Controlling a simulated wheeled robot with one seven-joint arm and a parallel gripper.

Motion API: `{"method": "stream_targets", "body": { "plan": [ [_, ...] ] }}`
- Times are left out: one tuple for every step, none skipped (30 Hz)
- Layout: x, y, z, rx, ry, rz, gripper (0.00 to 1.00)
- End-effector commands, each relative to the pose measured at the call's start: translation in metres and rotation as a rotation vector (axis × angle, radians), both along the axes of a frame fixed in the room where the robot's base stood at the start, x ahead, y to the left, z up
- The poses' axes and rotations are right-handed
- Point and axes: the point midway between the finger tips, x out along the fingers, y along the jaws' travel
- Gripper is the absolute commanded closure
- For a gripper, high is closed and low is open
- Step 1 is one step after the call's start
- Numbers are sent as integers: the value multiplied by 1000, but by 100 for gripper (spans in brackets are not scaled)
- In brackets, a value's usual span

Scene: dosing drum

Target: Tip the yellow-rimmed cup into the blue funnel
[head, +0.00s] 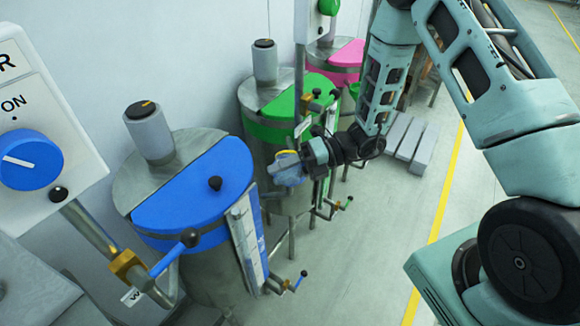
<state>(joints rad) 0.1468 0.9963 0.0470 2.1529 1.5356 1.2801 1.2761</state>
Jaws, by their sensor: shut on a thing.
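My gripper (296,163) is at the end of my arm, in front of the green-lidded drum and to the right of the blue-lidded drum. It is shut on a small pale blue-grey thing (287,174), held above the floor. The thing is too small and too covered by the gripper to tell its shape or tilt. No blue funnel can be clearly told apart in this view.
A steel drum with a blue half lid (200,190) stands nearest, with blue-handled valves. Drums with a green lid (290,110) and a pink lid (345,53) stand behind. A control box with a blue knob (30,160) is at left.

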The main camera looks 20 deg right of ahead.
Motion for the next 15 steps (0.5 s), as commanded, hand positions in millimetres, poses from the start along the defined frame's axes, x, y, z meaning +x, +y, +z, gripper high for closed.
{"method": "stream_targets", "body": {
  "plan": [
    [0, 0, -1, 2, 5, 0, 73],
    [0, 0, -1, 4, 9, 0, 73],
    [0, 0, -1, 6, 13, 0, 73],
    [0, 0, -1, 8, 17, 0, 73],
    [1, 0, -1, 9, 20, 0, 73],
    [1, 0, -1, 12, 24, 0, 73],
    [1, 0, -2, 13, 27, 0, 73],
    [1, 0, -2, 15, 30, 1, 73],
    [1, 0, -2, 16, 35, 0, 73],
    [1, 0, -1, 18, 38, 0, 73],
    [2, -1, -1, 19, 41, 0, 73],
    [2, -1, -1, 21, 46, 1, 73],
    [2, -1, -1, 22, 49, 0, 73],
    [3, -1, 0, 24, 52, 1, 73],
    [3, -1, 0, 27, 58, 0, 73]
  ]
}}
